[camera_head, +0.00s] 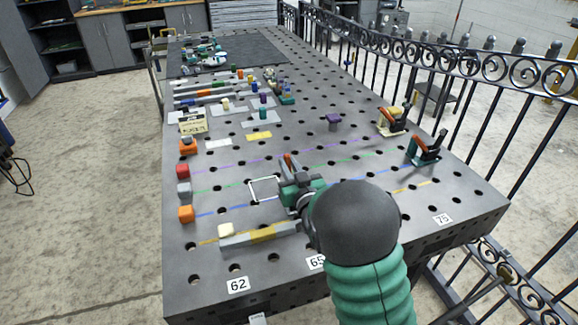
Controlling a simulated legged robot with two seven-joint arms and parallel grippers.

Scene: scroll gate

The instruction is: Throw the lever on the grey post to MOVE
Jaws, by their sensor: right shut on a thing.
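My right arm, with a green sleeve and a dark round joint, comes in from the bottom right. Its gripper (297,192) is low over the near part of the table and shut on a green clamp-like piece with an orange-red handle (289,162). The dark joint hides part of the gripper, and the exact grip is hard to see. I cannot make out a grey post with a lever or the word MOVE. My left gripper is not in view.
The holed dark table (226,269) has a white square outline (252,190) left of the gripper. A grey-and-yellow bar (262,235) lies in front. Coloured blocks (183,171) line the left edge. Two clamps (426,150) stand right. A black scroll railing (458,63) runs along the right.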

